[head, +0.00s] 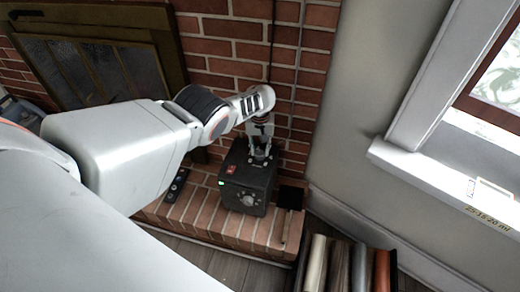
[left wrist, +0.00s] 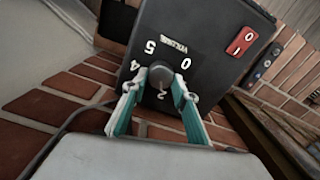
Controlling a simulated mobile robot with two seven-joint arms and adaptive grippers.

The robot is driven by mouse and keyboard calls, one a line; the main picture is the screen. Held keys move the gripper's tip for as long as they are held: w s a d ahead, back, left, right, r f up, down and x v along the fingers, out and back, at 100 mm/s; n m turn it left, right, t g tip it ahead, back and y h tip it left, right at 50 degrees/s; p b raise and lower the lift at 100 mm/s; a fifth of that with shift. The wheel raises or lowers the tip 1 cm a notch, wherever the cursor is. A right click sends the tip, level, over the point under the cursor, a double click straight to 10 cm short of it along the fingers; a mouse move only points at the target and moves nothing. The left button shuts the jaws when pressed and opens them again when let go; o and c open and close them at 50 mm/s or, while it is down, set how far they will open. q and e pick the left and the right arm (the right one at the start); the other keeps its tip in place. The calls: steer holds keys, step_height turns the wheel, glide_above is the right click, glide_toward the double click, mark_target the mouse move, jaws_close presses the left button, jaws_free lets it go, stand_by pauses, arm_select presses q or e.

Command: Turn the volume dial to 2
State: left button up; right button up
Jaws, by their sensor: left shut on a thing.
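A black box (head: 246,185) stands on the brick hearth beside the brick wall. Its top face, in the left wrist view (left wrist: 205,28), carries the word VOLUME and a round dark volume dial (left wrist: 160,75). Numbers 0, 5, 4 and 2 show around the dial; others are hidden by the fingers. I cannot make out which number the dial points to. My left gripper (head: 260,155) comes down onto the top of the box. In the left wrist view its teal-padded fingers (left wrist: 156,86) are shut on the dial, one on each side. My right gripper is not in view.
A red 0/1 switch (left wrist: 241,41) sits on the same face, apart from the fingers. A dark strip with knobs (head: 174,186) lies on the hearth (head: 205,211) to the left. Rolled or log-like pieces (head: 338,266) stand at the lower right. A fireplace screen (head: 95,65) is behind my arm.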

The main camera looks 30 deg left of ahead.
arm_select(q)
steer(key=o, duration=1.1)
